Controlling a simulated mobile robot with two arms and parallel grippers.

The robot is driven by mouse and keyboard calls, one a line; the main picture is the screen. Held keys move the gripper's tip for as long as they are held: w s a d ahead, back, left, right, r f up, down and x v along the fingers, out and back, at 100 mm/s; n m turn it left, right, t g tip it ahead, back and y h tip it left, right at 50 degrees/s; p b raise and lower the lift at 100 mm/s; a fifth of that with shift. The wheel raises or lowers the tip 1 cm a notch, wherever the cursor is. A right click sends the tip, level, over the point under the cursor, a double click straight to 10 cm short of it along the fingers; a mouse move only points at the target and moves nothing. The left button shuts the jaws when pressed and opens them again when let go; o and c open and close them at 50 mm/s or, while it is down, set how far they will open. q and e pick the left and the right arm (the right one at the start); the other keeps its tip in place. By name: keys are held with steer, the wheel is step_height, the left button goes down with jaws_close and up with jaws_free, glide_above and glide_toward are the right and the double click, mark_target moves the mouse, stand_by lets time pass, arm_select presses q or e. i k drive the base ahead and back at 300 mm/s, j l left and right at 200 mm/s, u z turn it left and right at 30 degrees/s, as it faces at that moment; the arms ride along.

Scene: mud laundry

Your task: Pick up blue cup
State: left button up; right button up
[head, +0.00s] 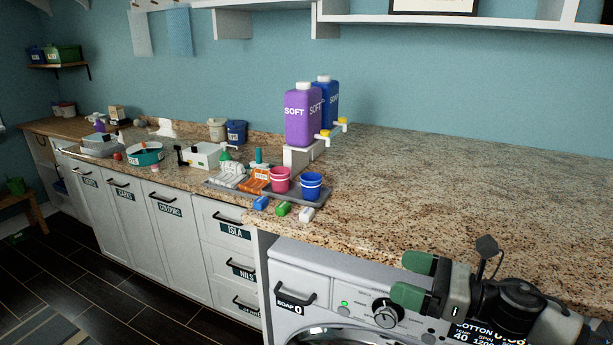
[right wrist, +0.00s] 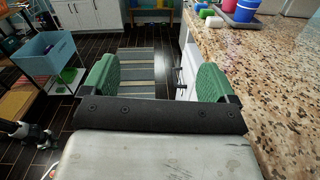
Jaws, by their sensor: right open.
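The blue cup (head: 311,186) stands upright on a grey tray (head: 285,195) on the granite counter, just right of a pink cup (head: 280,179). In the right wrist view the blue cup (right wrist: 245,9) shows at the top right, partly cut off by the frame edge. My right gripper (head: 412,280) has green finger pads and is open and empty. It is in front of the washing machine near the counter's front edge, well to the right of the cup and nearer to me. It also shows in the right wrist view (right wrist: 157,85). My left gripper is not in view.
Small blue, green and white blocks (head: 283,208) lie before the tray. Orange and white items (head: 256,180) sit left of the pink cup. The counter (head: 440,190) to the right is clear.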

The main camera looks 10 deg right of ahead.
mark_target(312, 182)
steer(key=i, duration=1.1)
